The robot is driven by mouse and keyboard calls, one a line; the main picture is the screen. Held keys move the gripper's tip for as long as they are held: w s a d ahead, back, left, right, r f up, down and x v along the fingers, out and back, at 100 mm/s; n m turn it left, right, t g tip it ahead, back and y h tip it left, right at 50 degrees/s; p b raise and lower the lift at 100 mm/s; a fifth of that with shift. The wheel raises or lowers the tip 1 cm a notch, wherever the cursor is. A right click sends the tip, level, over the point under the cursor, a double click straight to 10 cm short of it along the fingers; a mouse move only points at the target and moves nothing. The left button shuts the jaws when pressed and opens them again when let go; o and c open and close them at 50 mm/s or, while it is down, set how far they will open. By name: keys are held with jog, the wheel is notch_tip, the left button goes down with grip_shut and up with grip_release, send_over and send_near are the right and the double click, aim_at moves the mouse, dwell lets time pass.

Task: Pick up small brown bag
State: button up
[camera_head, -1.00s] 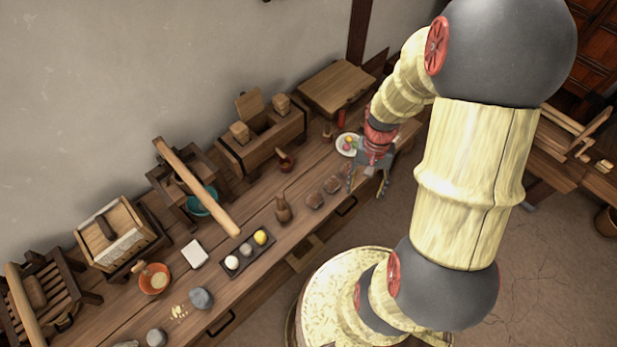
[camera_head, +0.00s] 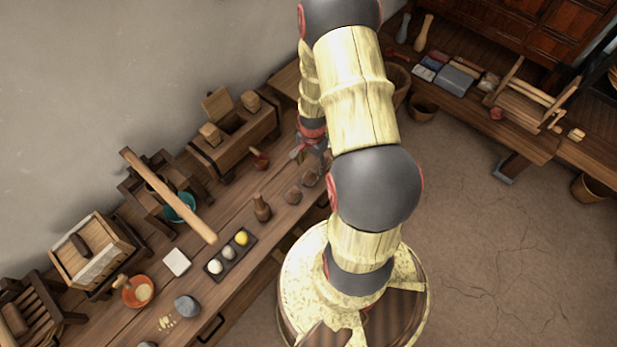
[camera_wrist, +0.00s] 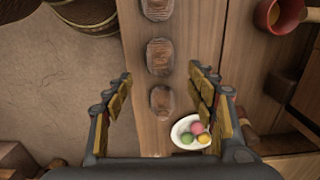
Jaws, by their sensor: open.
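Three small brown rounded lumps lie in a row along the table's front edge. The wrist view shows a near one (camera_wrist: 160,102), a middle one (camera_wrist: 159,57) and a far one (camera_wrist: 157,9). They may be small brown bags; I cannot tell which is meant. Two show in the head view, one (camera_head: 292,194) beside another (camera_head: 311,176). My gripper (camera_wrist: 162,78) is open and empty above the row, with the near and middle lumps showing between its fingers. In the head view my gripper (camera_head: 316,152) is partly hidden by my arm.
A white plate with coloured balls (camera_wrist: 190,132) lies close to the right finger. A red bowl (camera_wrist: 279,14) stands farther right. Open floor (camera_head: 500,220) lies in front.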

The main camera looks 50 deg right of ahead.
aim_at(310, 172)
jog(key=f, duration=0.2)
jog(key=f+b, duration=0.1)
jog(key=f, duration=0.3)
jog(key=shift+a+f, duration=0.2)
jog(key=shift+a, duration=0.2)
jog(key=shift+c, duration=0.9)
jog(key=c, duration=1.1)
jog(key=shift+c, duration=0.2)
